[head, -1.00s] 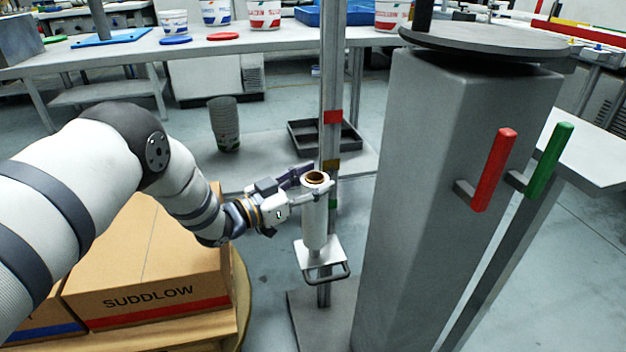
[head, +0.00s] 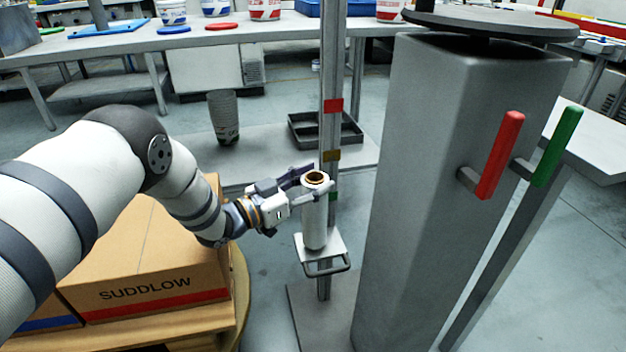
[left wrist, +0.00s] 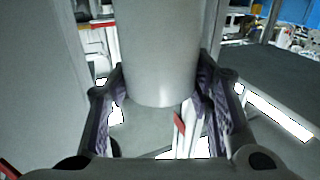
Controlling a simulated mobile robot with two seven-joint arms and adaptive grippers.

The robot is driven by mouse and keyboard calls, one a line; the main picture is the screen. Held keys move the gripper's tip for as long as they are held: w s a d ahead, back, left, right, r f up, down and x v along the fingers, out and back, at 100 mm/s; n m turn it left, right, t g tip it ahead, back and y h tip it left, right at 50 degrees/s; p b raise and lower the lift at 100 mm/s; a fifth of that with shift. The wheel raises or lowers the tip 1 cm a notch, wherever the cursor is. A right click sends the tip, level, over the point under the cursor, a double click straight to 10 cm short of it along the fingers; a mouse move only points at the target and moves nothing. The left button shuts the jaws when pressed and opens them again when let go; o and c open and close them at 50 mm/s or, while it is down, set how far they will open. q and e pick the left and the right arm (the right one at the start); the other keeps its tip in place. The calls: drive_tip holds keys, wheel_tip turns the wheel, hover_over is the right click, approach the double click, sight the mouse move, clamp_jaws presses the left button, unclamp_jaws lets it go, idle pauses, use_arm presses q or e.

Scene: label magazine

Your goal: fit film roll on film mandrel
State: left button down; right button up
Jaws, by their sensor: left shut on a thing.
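The film roll (head: 314,218) is a pale upright cylinder with a brown core at its top. My left gripper (head: 317,181) is shut on it near its top end. The roll stands over the white carriage plate (head: 334,244) on the post, its lower end at or very close to the plate. The film mandrel is not seen; the roll hides the middle of the plate. In the left wrist view the roll (left wrist: 160,55) hangs between the two dark fingers. My right gripper is not in view.
The post (head: 331,80) with coloured bands rises just behind the roll. A tall grey column (head: 425,190) with red (head: 500,155) and green (head: 557,147) handles stands to the right. A cardboard box (head: 150,265) is below my left arm. A black tray (head: 310,130) lies behind.

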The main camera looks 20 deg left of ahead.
use_arm(q)
drive_tip(key=shift+f+b, duration=0.45)
drive_tip(key=shift+f, duration=0.3)
drive_tip(key=c, duration=0.7)
unclamp_jaws()
drive_tip(key=v, duration=0.7)
drive_tip(key=shift+s+a, duration=0.2)
drive_tip(key=shift+s, duration=0.05)
drive_tip(key=shift+f, duration=0.1)
